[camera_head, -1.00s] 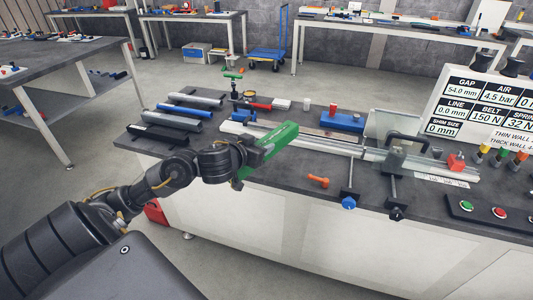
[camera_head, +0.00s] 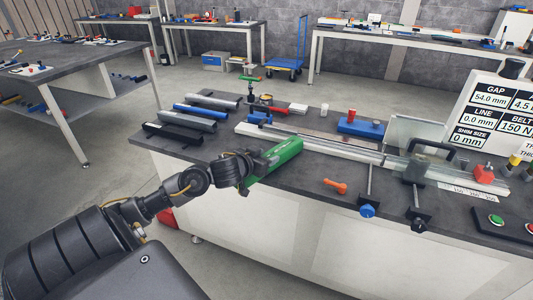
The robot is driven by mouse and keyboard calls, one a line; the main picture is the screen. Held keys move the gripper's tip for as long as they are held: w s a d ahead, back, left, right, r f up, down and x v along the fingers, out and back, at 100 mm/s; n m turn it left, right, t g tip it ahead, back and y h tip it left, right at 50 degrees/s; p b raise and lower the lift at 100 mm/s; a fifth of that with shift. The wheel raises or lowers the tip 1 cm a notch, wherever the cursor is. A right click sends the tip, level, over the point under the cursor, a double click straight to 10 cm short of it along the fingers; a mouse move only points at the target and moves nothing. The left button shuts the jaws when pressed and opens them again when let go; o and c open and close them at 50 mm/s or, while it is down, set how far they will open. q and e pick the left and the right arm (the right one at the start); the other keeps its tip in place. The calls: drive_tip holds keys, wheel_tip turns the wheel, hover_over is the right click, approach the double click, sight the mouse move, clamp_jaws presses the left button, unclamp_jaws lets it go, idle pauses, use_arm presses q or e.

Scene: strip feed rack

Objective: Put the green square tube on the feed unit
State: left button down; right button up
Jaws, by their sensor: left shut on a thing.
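The green square tube (camera_head: 276,158) is in my left gripper (camera_head: 250,176), which is shut on it near its front end. The tube points away and to the right, over the front left part of the bench. I cannot tell whether it touches the bench top. The feed unit (camera_head: 335,150) is a long pale rail along the bench, running from the middle left to the right. The tube is in front of the rail's left part and apart from it. My right gripper is not in view.
Black, blue and grey tubes (camera_head: 195,112) lie at the bench's back left. A blue block (camera_head: 360,128) stands behind the rail. An orange piece (camera_head: 336,186) and a blue-knobbed clamp (camera_head: 367,210) are in front. A sign board (camera_head: 490,110) and buttons (camera_head: 495,219) are at right.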

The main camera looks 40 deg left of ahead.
use_arm(q)
drive_tip(key=shift+f, duration=0.1)
drive_tip(key=c, duration=1)
unclamp_jaws()
drive_tip(key=shift+f, duration=0.15)
drive_tip(key=shift+c, duration=0.2)
drive_tip(key=o, duration=0.4)
drive_tip(key=shift+o, duration=0.2)
